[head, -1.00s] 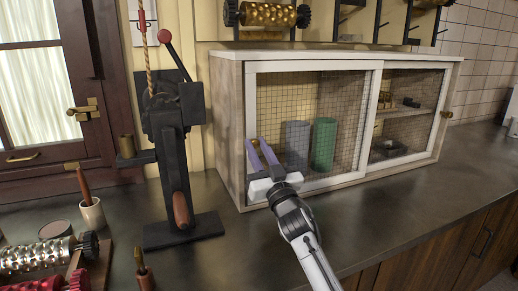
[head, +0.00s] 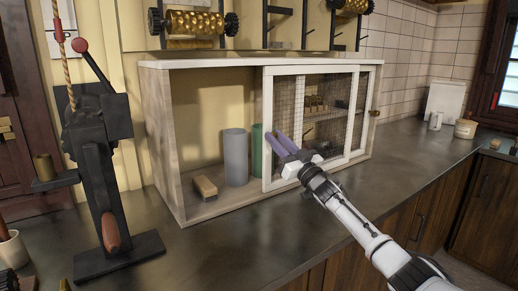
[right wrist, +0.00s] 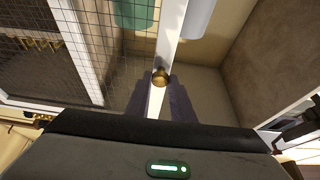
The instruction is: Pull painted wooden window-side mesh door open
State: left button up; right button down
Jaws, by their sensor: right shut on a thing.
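The window-side mesh door (head: 267,110), a white-painted wooden frame with wire mesh, sits slid to the right. It overlaps the other mesh door (head: 366,110), and the left half of the cabinet is uncovered. My right gripper (head: 285,143), with purple fingers, is at the door's left stile. In the right wrist view my gripper (right wrist: 162,88) is shut on a small brass knob (right wrist: 160,76) on the white stile. The gripper hides the knob in the head view. My left gripper is not in view.
Inside the wooden cabinet (head: 160,120) stand a grey cylinder (head: 235,158), a partly hidden green cylinder (head: 257,150) and a tan block (head: 204,188). A dark press (head: 98,160) stands to the left. The dark counter (head: 240,235) in front is clear.

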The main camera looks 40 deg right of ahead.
jog(key=shift+s+d, duration=0.1)
jog(key=shift+d, duration=1.1)
jog(key=c, duration=1.6)
grip_release()
jog(key=shift+o, duration=0.2)
jog(key=shift+s+a+f, duration=0.1)
jog(key=shift+s+f, duration=0.1)
jog(key=v, duration=0.9)
jog(key=shift+s+b, duration=0.4)
